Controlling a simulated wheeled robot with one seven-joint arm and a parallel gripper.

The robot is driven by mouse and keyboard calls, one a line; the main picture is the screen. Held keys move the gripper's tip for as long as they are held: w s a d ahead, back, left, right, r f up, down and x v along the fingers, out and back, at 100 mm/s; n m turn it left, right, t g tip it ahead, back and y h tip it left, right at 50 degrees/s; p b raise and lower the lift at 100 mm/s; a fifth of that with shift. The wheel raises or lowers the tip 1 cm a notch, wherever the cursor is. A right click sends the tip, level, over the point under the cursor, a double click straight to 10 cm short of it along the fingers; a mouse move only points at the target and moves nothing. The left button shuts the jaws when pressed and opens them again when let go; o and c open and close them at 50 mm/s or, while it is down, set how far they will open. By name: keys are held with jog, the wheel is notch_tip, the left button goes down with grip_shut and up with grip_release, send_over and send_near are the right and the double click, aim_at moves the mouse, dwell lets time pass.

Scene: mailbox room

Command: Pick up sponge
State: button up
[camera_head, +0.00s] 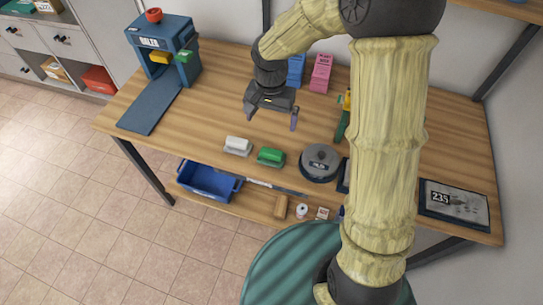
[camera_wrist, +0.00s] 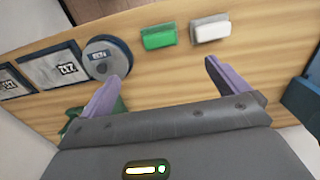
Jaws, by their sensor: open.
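My gripper (camera_head: 272,114) is open and empty above the table, farther back than both blocks. In the wrist view the green block (camera_wrist: 158,36) and the white block (camera_wrist: 210,30) show beyond my spread fingertips (camera_wrist: 162,72), apart from them.
A round grey device (camera_head: 320,161) stands right of the green block. A blue machine (camera_head: 165,48) with a ramp stands at the table's left. Pink (camera_head: 321,73) and blue boxes stand at the back. A numbered scale-like plate (camera_head: 454,204) lies at the right. The table's left middle is clear.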

dwell(0.3)
jog(key=p, duration=0.2)
send_near(272, 152)
jog(key=f, duration=0.5)
jog(key=shift+a+f, duration=0.2)
jog(key=shift+w+d+f+p, duration=0.1)
jog(key=shift+f+p, duration=0.25)
jog(key=shift+f, duration=1)
jog(key=shift+d+f+p, duration=0.1)
jog(key=shift+f+p, duration=0.2)
jog(key=shift+f, duration=1)
jog(key=c, duration=1)
jog(key=shift+c, duration=0.2)
